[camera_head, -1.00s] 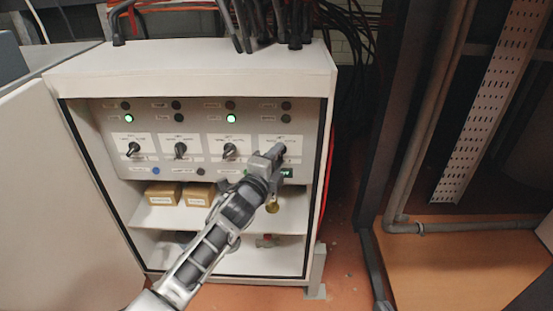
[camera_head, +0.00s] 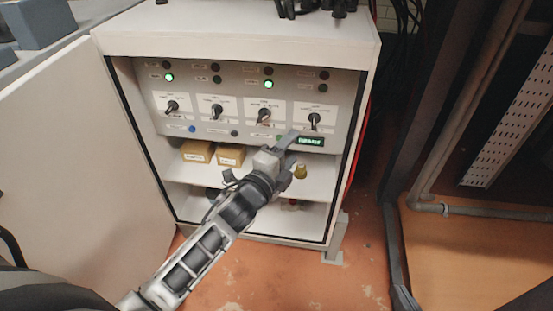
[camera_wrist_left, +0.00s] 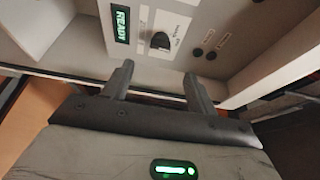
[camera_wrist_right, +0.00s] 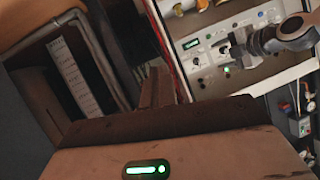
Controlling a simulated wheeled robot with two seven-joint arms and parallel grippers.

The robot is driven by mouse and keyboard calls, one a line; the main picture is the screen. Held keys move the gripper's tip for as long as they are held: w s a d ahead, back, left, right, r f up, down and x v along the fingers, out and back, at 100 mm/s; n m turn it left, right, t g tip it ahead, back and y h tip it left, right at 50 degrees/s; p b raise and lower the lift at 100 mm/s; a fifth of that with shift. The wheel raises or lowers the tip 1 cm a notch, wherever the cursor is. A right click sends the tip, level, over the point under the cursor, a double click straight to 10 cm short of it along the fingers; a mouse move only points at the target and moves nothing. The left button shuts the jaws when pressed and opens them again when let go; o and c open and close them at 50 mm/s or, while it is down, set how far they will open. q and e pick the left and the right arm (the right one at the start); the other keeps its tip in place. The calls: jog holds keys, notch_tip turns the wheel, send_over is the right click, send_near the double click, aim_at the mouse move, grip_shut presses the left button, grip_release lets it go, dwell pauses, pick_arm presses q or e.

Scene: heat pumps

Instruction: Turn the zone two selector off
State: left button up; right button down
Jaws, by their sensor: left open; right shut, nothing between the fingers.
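The cabinet's control panel (camera_head: 240,93) has a row of selector knobs: the leftmost (camera_head: 172,107), second (camera_head: 217,111), third (camera_head: 264,115) and rightmost (camera_head: 314,121). Their labels are too small to read, so I cannot tell which is zone two. Green lamps are lit above the leftmost (camera_head: 169,77) and third (camera_head: 268,84) knobs. My left gripper (camera_head: 288,157) is open and empty, just below and left of the rightmost knob. In the left wrist view its fingers (camera_wrist_left: 158,72) are apart, short of a dark knob (camera_wrist_left: 160,41). My right gripper (camera_wrist_right: 165,88) is shut and empty, away from the panel.
A green READY display (camera_head: 310,141) sits under the rightmost knob. Cardboard-coloured boxes (camera_head: 198,152) stand on the shelf below. The open cabinet door (camera_head: 75,150) is at the left. A dark post (camera_head: 420,130) and pipe (camera_head: 480,212) stand at the right.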

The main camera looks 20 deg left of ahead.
pick_arm(q)
jog(key=s, duration=0.5)
jog(key=shift+s+a+p, duration=0.3)
pick_arm(e)
jog(key=shift+w+d+f, duration=0.1)
jog(key=shift+w, duration=0.2)
jog(key=shift+s, duration=0.1)
